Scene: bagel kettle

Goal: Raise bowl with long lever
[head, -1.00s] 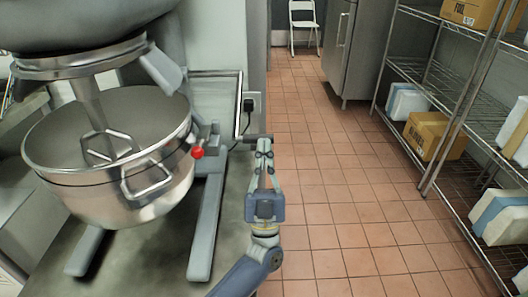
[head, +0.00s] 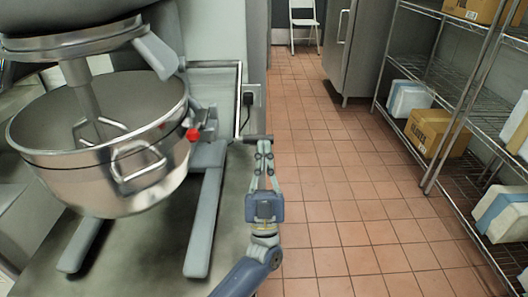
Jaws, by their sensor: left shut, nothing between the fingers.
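The steel bowl (head: 110,190) hangs on the mixer at the left, around the beater (head: 103,125), above the mixer's legs. A lever with a red knob (head: 193,135) is at the bowl's right side. A long thin metal lever (head: 239,95) bends down beside the mixer column, and a dark handle-like bar (head: 257,137) lies near its lower end. My left gripper (head: 264,150) is shut and empty, its fingertips just under this bar. I cannot tell whether they touch it. My right gripper is out of view.
The mixer's legs (head: 206,210) stand on a grey table (head: 140,250). Wire shelves (head: 465,105) with boxes (head: 437,132) line the right side. The tiled floor (head: 340,190) between is clear.

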